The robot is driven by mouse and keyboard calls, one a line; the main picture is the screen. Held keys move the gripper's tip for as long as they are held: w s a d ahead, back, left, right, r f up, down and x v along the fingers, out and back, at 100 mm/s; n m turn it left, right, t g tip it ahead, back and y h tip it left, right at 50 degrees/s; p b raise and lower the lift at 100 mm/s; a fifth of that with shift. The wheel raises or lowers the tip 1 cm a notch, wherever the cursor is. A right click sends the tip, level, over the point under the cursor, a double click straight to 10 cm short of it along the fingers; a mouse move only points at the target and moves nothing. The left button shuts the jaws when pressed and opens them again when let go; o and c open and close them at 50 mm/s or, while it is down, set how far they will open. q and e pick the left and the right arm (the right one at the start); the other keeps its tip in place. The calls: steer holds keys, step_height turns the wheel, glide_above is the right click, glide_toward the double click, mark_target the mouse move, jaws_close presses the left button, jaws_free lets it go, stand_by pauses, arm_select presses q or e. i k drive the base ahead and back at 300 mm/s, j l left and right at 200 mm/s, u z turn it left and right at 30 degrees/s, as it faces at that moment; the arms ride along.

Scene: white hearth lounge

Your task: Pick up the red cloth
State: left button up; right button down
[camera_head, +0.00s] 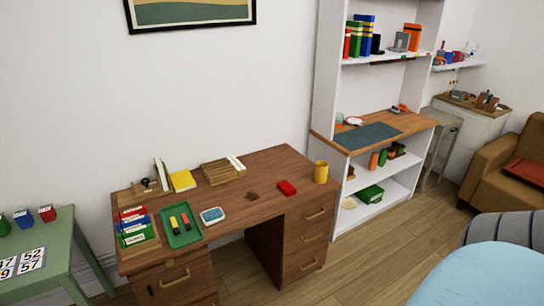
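A small red item (286,188) lies on the brown wooden desk (250,208), left of a yellow mug (321,172); it may be a folded cloth, but it is too small to tell. A larger flat dark red piece (525,173) lies on the seat of the brown armchair (490,160) at the far right; I cannot tell whether it is cloth, and the picture edge cuts it off. Neither of my grippers shows in the head view.
The desk also holds a green tray (190,238), a small blue-topped dish (212,215) and a wooden rack (222,171). A white shelf unit (328,95) stands right of the desk. A rounded light blue surface (480,275) fills the bottom right. Wooden floor (355,262) is clear before the desk.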

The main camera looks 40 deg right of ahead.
mark_target(284, 187)
steer(key=z, duration=1.55)
